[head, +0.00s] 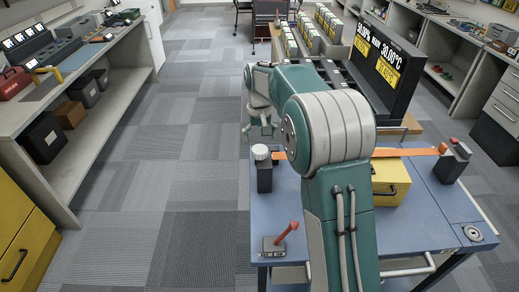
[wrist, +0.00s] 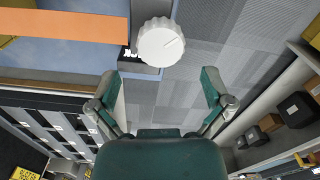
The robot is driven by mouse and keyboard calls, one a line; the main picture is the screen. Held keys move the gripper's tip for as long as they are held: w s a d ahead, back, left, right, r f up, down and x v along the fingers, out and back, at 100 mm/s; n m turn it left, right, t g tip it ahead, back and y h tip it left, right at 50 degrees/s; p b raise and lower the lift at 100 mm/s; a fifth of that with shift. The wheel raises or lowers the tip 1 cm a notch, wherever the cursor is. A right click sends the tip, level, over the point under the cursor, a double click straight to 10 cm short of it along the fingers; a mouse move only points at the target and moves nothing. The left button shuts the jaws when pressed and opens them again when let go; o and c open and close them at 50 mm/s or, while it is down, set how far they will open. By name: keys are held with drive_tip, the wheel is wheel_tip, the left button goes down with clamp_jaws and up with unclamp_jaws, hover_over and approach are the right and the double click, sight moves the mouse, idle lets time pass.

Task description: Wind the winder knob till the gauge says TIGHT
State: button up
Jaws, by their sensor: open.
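The white winder knob (head: 261,152) sits on top of a dark post (head: 264,178) at the left edge of the blue table. The wrist view shows the round, ridged knob (wrist: 161,42) with a thin line on its face. An orange strap (head: 408,152) runs from the post towards another dark post (head: 451,165) at the right. My gripper (head: 259,128) is just above and beyond the knob. In the wrist view its spread, empty fingers (wrist: 159,82) are apart from the knob. I cannot make out a gauge reading; a small black-and-white mark beside the knob is partly hidden.
A red lever (head: 286,233) stands on the near left of the blue table (head: 215,64). A yellow box (head: 388,183) sits under the strap behind my arm. A dark display board (head: 385,65) stands beyond. Open carpet (head: 190,150) lies left of the table.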

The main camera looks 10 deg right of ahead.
sight(259, 149)
wheel_tip(259, 149, down, 5)
drive_tip(key=shift+a+r, duration=0.1)
drive_tip(key=c, duration=1)
